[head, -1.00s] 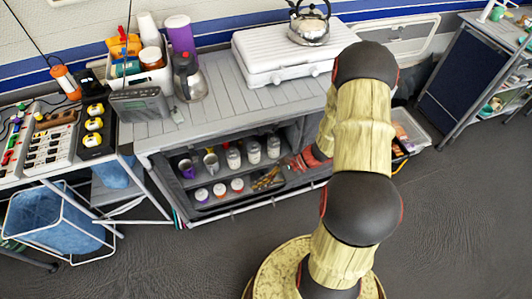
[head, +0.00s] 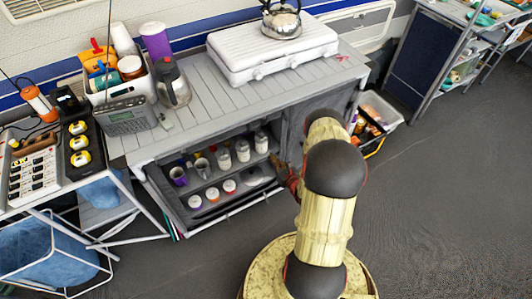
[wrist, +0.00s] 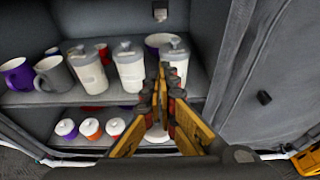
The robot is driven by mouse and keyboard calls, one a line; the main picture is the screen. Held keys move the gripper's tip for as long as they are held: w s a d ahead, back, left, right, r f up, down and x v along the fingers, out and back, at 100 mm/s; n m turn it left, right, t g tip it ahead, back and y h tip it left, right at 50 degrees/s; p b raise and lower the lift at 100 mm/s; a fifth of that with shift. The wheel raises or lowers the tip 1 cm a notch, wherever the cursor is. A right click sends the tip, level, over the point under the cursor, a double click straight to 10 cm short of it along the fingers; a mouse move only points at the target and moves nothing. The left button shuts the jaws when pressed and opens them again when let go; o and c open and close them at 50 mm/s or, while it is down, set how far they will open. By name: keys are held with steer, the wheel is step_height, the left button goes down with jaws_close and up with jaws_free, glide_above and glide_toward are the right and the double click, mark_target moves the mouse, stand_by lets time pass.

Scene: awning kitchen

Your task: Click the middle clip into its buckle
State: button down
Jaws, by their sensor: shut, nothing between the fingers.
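My gripper (wrist: 163,92) is shut and empty in the wrist view, its yellow fingers pointing at the open front of the grey cabinet (wrist: 28,100). No clip and buckle pair can be made out clearly in either view.
Several lidded pots (wrist: 89,128) stand below. A white stove (head: 272,50) with a kettle is on the countertop. An open crate (head: 378,118) stands right of the cabinet; the floor beyond is clear.

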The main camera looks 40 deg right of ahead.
steer(key=b+x, duration=0.4)
steer(key=x, duration=0.6)
steer(key=r, duration=0.2)
steer(key=s+r, duration=0.1)
steer(key=r, duration=0.1)
steer(key=shift+a, duration=0.2)
steer(key=shift+r, duration=0.1)
